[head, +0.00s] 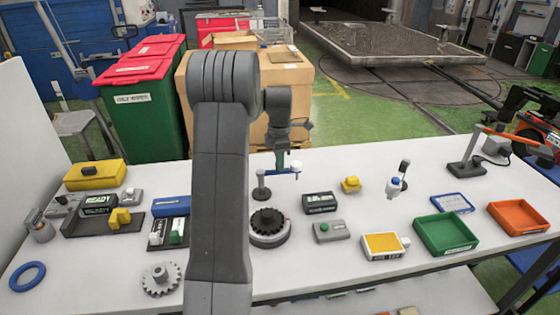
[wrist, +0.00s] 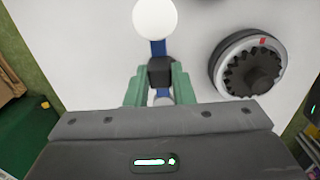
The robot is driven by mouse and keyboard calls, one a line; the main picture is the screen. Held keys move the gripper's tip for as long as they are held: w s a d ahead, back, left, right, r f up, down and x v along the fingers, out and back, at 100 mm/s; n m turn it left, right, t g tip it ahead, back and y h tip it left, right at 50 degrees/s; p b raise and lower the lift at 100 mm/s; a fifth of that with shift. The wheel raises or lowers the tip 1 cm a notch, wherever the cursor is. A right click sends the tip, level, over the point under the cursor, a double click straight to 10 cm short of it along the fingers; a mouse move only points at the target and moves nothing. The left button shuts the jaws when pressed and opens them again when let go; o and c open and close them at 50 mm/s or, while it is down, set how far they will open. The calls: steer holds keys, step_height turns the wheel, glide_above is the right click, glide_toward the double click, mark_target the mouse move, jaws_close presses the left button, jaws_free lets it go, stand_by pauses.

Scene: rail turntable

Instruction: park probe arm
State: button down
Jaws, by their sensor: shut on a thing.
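The probe arm is a thin blue bar (head: 285,174) with a white round knob (head: 296,166) at its right end, beside a dark post (head: 261,186) on a round base. In the wrist view the blue bar (wrist: 158,48) carries the white knob (wrist: 155,18) and a black block (wrist: 160,72). My gripper (wrist: 160,78) has its green fingers closed on both sides of the black block. In the head view my gripper (head: 282,162) is above the bar. The turntable with a dark gear (head: 268,222) is just in front of the post, and to the right in the wrist view (wrist: 250,66).
A black display box (head: 320,202) and a grey button box (head: 328,231) stand right of the turntable. A loose grey gear (head: 161,279) lies at front left. Green (head: 445,234) and orange (head: 518,217) trays are at right. My arm hides the table's middle left.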

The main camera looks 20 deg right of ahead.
steer(key=shift+w, duration=0.1)
stand_by(0.4)
steer(key=c, duration=1.2)
jaws_free()
steer(key=shift+c, duration=0.2)
steer(key=shift+r, duration=0.1)
step_height(320, 180, up, 14)
steer(key=b, duration=0.1)
steer(key=shift+f, duration=0.25)
step_height(320, 180, down, 14)
steer(key=shift+r+p, duration=0.1)
steer(key=shift+p, duration=0.4)
steer(key=shift+r, duration=0.15)
